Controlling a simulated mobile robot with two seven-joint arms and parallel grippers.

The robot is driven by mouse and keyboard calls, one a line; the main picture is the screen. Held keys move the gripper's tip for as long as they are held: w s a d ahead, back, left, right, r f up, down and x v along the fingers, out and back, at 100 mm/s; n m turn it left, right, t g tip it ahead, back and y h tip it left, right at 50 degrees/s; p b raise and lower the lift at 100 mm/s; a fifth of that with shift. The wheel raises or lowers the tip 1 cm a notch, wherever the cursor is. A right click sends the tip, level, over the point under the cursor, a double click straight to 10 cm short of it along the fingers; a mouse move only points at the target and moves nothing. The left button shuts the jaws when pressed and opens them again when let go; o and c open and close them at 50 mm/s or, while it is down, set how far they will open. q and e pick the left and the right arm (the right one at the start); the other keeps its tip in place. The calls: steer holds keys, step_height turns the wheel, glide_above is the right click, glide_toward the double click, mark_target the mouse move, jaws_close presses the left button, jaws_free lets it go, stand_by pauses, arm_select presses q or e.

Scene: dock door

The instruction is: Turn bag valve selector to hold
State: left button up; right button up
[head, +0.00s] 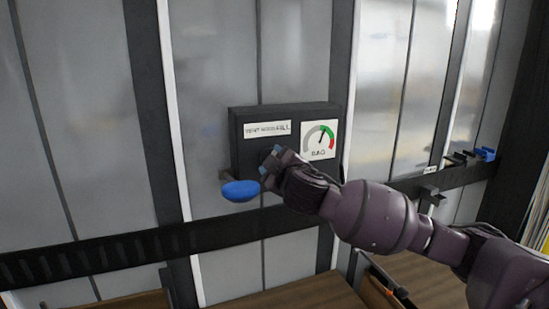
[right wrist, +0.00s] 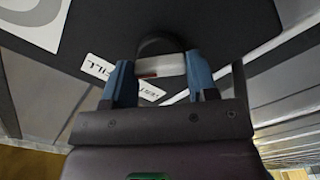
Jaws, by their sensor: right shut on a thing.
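The bag valve box (head: 240,150) is a dark box on the grey ribbed door, with a white label strip (head: 267,128) that seems to read vent, hold, fill. My right gripper (head: 271,156) is at the box front, just below the label. In the right wrist view its blue fingers (right wrist: 161,82) are shut on the selector (right wrist: 158,46), a dark rounded piece with a pale, partly red strip between the fingers. The selector is hidden behind the gripper in the head view, and I cannot tell which word it points to. My left gripper is not in view.
A round gauge (head: 319,140) marked BAG sits on the box's right side. A blue oval knob (head: 240,190) sticks out at the box's lower left, close to my gripper. A black rail (head: 130,245) crosses the door below. Blue parts (head: 484,153) sit far right.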

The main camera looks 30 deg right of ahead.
arm_select(q)
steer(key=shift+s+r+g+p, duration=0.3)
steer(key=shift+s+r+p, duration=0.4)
steer(key=shift+p, duration=0.7)
arm_select(e)
steer(key=shift+n, duration=3.7)
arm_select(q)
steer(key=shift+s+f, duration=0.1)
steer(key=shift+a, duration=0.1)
arm_select(e)
steer(key=o, duration=0.9)
steer(key=shift+o, duration=0.2)
arm_select(q)
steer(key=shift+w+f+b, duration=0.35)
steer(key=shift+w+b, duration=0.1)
steer(key=shift+b, duration=0.55)
arm_select(e)
steer(key=v, duration=1.1)
